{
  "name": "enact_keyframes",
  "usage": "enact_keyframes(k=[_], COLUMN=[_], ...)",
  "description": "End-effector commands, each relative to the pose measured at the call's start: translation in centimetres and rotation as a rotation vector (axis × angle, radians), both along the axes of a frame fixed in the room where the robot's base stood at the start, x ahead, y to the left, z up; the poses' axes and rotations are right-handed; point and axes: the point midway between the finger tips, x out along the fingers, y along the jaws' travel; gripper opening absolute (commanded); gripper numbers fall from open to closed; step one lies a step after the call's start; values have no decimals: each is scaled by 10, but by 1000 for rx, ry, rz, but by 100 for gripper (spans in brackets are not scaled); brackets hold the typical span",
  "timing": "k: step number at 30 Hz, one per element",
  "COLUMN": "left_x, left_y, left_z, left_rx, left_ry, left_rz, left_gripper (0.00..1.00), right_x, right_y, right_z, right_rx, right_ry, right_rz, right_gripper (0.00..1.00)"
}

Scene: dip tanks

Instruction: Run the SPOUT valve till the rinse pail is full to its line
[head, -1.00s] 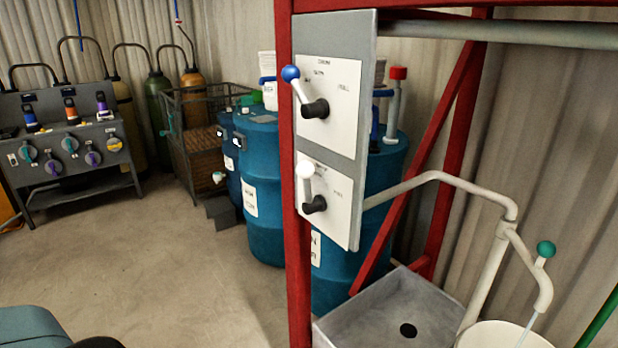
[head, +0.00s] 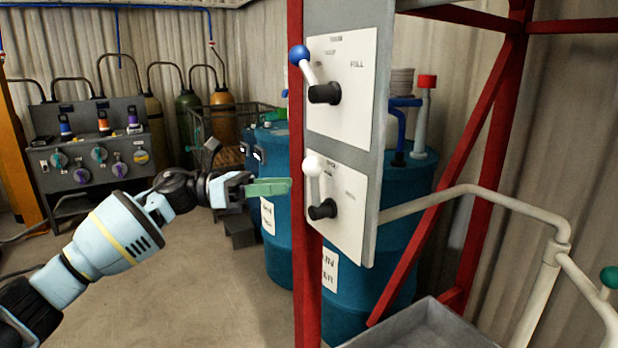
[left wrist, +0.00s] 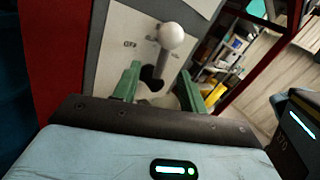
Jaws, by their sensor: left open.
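A grey panel on a red post carries two lever valves on white plates. The upper lever has a blue knob (head: 298,55); the lower has a white knob (head: 312,165) and points up. Their labels are too blurred to tell which is SPOUT. My left gripper (head: 270,187) is open, with green fingers, just left of the post at about the lower lever's height. In the left wrist view the white knob (left wrist: 171,36) and its black hub show beyond and between the open fingers, apparently untouched. The pail and my right gripper are not in view.
A pale pipe (head: 470,190) runs right from behind the panel, with a green knob (head: 609,277) at the right edge. A grey basin (head: 425,328) is below. The red post (head: 305,270) stands close to my left fingers. Blue drums stand behind.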

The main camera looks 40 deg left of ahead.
Motion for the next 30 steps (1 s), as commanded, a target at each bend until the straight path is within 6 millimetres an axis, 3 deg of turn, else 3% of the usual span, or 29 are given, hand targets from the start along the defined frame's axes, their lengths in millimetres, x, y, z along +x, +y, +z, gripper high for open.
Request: enact_keyframes(k=[3,6,14,23,30], left_x=[-8,-13,-13,8,25], left_y=[13,19,17,-15,-39], left_z=[26,37,41,45,43], left_rx=[126,178,190,186,186], left_ry=[-96,-134,-146,-150,-147], left_rz=[-2,-3,-5,-6,-5], left_gripper=[43,43,43,43,43], right_x=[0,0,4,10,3], right_y=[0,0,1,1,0], right_z=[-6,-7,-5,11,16], right_rx=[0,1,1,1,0], right_ry=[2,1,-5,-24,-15], right_rz=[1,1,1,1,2], right_gripper=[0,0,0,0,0])
